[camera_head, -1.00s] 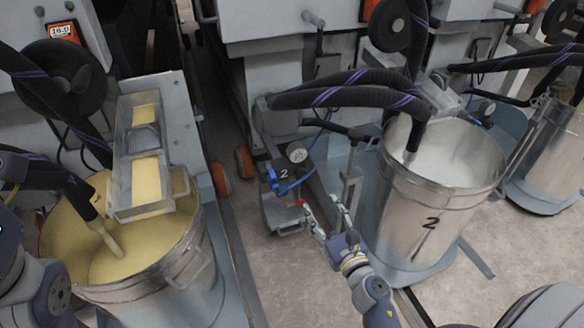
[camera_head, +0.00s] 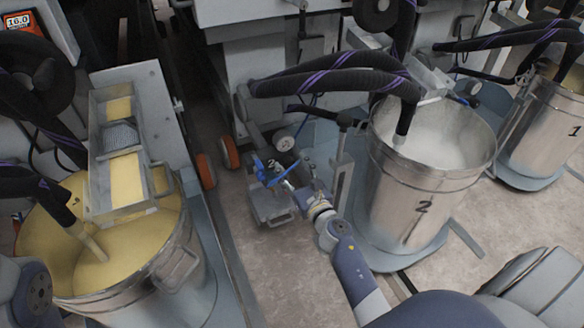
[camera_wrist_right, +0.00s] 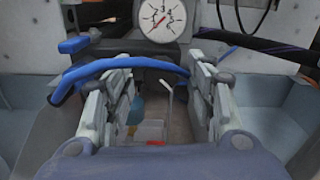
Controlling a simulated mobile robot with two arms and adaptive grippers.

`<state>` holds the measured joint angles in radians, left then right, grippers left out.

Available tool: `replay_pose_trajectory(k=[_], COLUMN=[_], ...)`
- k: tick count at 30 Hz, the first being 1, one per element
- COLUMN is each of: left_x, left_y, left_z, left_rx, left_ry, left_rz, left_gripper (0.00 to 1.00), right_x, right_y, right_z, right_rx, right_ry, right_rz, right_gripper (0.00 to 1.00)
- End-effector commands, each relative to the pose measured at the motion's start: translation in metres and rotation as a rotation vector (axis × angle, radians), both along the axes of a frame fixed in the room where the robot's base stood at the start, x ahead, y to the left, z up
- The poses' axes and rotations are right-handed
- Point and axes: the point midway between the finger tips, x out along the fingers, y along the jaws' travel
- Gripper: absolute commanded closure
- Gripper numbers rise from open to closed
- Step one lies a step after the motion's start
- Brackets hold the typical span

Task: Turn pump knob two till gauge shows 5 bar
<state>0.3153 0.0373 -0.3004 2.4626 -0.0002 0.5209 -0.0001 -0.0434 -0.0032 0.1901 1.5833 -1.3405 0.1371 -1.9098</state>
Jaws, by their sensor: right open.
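Pump two (camera_head: 270,200), marked 2, is a grey unit on the floor between two drums. Its round white gauge (camera_head: 284,140) also shows in the right wrist view (camera_wrist_right: 161,18). There a red needle points to the lower left, near the low end of the scale. My right gripper (camera_head: 292,184) is at the pump; in the right wrist view its two fingers (camera_wrist_right: 158,110) are apart, with nothing clamped between them. A small red part (camera_wrist_right: 155,143) shows low between the fingers; I cannot tell whether it is the knob. My left gripper is out of view.
Drum 2 (camera_head: 420,190) stands right of the pump, with black hoses above. A drum of yellow liquid (camera_head: 165,270) stands left. Floor in front of the pump is clear.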

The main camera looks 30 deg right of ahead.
Motion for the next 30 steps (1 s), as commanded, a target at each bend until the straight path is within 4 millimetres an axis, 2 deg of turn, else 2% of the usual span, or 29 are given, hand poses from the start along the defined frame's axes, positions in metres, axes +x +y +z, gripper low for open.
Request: replay_pose_trajectory(k=[11,12,18,30], left_x=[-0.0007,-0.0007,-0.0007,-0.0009], left_y=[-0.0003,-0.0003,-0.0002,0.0], left_z=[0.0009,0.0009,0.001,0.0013], left_rx=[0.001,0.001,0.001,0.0], left_ry=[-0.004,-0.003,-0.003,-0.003], left_rz=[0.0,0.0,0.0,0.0], left_gripper=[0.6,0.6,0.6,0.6], right_x=[0.0067,0.0067,0.0066,0.0065], right_y=[-0.0005,-0.0005,-0.0004,-0.0006], right_z=[-0.0001,-0.0001,-0.0001,0.0], right_rx=[-0.001,-0.001,0.0,0.046], right_ry=[0.001,0.001,0.001,-0.002], right_rz=[0.0,0.0,0.0,0.0], right_gripper=[0.49,0.51,0.93,0.93])
